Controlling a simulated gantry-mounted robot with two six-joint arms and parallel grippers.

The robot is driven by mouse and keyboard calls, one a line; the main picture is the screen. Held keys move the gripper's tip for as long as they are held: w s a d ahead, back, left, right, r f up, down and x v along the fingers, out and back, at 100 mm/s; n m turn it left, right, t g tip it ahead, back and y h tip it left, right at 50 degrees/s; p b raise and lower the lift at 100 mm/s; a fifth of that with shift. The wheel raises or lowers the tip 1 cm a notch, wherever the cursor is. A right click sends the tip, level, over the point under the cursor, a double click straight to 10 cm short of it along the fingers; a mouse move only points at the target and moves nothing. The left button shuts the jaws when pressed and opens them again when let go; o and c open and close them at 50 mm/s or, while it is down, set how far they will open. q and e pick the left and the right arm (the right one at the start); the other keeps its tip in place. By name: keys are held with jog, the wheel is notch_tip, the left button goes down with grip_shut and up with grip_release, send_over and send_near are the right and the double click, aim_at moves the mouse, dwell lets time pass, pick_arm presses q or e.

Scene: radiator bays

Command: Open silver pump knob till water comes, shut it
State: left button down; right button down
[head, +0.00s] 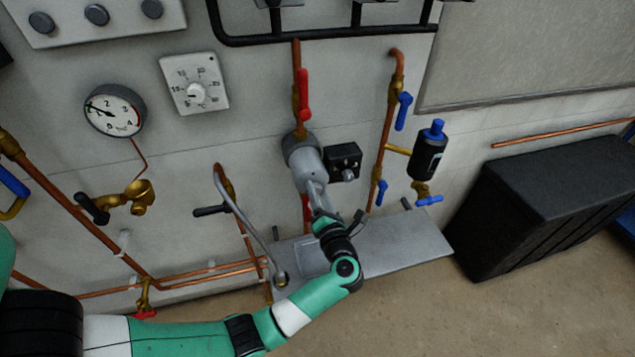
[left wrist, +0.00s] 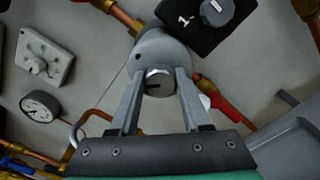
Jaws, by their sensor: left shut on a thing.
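The grey pump (head: 301,152) sits on the wall in a vertical copper pipe. Its silver knob (left wrist: 160,82) has a dark slot and shows at the centre of the left wrist view, on the front face of the pump body (left wrist: 165,48). My left gripper (head: 313,182) reaches up to the pump front from below. In the left wrist view, the fingers of my left gripper (left wrist: 158,88) are shut on the silver knob, one on each side. In the head view the fingers hide the knob. I see no water at the pump. My right gripper is not in view.
A black box with a dial (head: 343,162) is attached right of the pump. Red valve handles (head: 303,95) stand above and below it. A grey shelf (head: 400,246) lies below. A bent grey pipe (head: 244,220) stands left, and a large black box (head: 545,205) right.

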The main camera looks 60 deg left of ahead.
pick_arm(q)
jog(key=m+p, duration=0.2)
jog(key=m, duration=0.1)
jog(key=shift+r, duration=0.1)
jog(key=shift+m+p, duration=0.7)
jog(key=shift+m, duration=0.1)
jog(key=shift+f, duration=0.2)
jog(key=shift+c, duration=1.9)
grip_release()
jog(key=s+d, duration=0.1)
jog(key=d, duration=1)
jog(key=shift+s+d+p, duration=0.25)
jog(key=shift+s+p, duration=0.1)
jog(key=shift+s, duration=0.05)
jog(key=shift+a, duration=0.1)
